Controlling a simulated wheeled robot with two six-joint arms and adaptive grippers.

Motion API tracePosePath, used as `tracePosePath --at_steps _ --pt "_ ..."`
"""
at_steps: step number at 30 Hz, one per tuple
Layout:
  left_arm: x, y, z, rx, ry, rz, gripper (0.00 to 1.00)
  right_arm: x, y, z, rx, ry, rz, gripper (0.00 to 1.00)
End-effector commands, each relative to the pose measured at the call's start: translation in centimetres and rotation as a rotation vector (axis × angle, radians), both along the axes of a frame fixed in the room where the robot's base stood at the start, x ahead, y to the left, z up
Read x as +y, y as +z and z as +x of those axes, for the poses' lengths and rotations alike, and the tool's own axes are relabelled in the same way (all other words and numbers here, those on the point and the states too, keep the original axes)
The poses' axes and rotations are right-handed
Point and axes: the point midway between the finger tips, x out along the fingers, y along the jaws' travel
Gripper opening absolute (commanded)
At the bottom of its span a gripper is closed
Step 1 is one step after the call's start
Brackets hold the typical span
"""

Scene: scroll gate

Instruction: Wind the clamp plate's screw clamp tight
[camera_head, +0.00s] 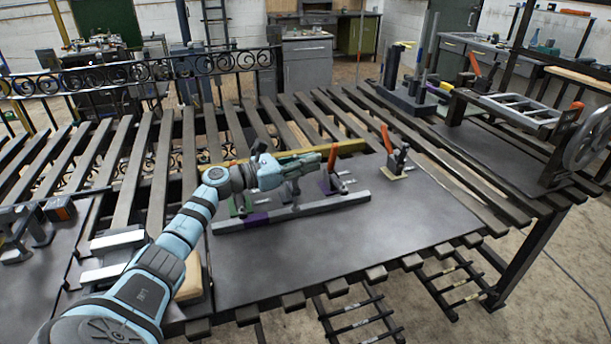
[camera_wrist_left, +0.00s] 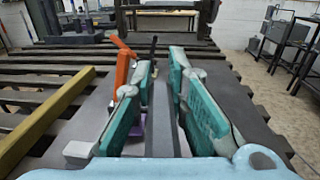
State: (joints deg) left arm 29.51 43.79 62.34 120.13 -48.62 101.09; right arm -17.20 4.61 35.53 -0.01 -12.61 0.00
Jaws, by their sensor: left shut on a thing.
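My left gripper (camera_head: 306,166) reaches right above a long grey bar (camera_head: 337,202) on the dark plate (camera_head: 345,250). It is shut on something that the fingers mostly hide. In the left wrist view the two teal finger pads (camera_wrist_left: 163,82) stand apart, with the grey bar running away between and below them. A clamp with an orange handle and purple base (camera_head: 328,184) stands close to the fingertips; its orange handle (camera_wrist_left: 123,58) shows left of them. A green-based clamp (camera_head: 240,206) stands under the wrist. I cannot tell which part is the screw. My right gripper is not in view.
A yellow-based clamp with an orange lever (camera_head: 387,138) stands further right. A yellow bar (camera_head: 345,148) lies behind the clamps. A frame with a handwheel (camera_head: 588,140) is at the far right. The plate's front right is clear.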

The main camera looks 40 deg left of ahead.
Motion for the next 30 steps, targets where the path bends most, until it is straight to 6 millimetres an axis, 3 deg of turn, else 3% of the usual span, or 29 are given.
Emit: tracePosePath --at_steps 1,9,26,27,30 --pt "0.0 -0.5 0.0 -0.004 -0.026 0.0 0.0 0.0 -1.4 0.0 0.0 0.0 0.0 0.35" --pt "-0.4 -0.3 -0.3 -0.002 -0.151 0.001 0.0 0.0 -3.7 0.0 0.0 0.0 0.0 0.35" --pt "-0.6 0.0 -0.5 0.001 -0.192 0.001 0.0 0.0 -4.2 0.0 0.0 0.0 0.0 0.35" --pt "-0.6 0.0 -0.5 0.001 -0.192 0.001 0.15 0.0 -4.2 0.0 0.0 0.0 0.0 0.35" --pt "-0.6 0.0 -0.5 0.001 -0.192 0.001 0.31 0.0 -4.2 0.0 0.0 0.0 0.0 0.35"
